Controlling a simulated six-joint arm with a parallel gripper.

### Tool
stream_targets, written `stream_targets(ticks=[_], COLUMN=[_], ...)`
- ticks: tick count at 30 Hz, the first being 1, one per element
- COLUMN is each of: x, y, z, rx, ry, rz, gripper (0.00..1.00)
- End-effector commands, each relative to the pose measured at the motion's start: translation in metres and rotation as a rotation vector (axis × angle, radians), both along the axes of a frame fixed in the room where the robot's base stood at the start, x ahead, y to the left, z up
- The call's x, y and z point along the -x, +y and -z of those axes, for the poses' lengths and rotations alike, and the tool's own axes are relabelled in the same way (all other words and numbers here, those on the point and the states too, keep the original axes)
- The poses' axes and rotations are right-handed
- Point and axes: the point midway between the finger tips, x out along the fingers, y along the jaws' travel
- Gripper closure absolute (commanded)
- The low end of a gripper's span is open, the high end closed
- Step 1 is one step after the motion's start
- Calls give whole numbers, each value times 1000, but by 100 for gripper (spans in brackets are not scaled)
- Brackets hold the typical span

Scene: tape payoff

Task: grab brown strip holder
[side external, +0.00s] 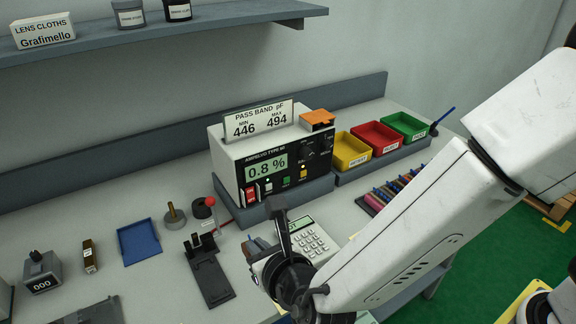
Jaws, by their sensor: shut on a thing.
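My gripper (281,222) is at the front middle of the bench, dark and seen from the side, just left of the calculator. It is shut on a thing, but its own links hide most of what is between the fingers. Small bluish and brown parts show beside it, and I cannot tell whether they belong to the held thing. A small brown block with a pale label (89,256) stands upright on the bench at the left, far from my gripper. I cannot tell for sure which thing is the brown strip holder.
A white meter (240,162) reading 0.8 % stands behind my gripper. A calculator (312,240), a black fixture (209,272) and a blue tray (139,242) lie around. Yellow (349,163), red (378,151) and green bins (405,138) stand behind a rack of coloured rods (388,192).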

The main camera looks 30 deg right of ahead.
Motion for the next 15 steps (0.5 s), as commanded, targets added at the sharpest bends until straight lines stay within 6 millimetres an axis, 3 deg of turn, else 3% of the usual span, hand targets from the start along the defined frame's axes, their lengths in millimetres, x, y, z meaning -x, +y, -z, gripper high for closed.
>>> stream_targets(ticks=[15], x=[14], y=[-9], z=[-7], rx=[0], ry=[0], rz=[0], gripper=[100])
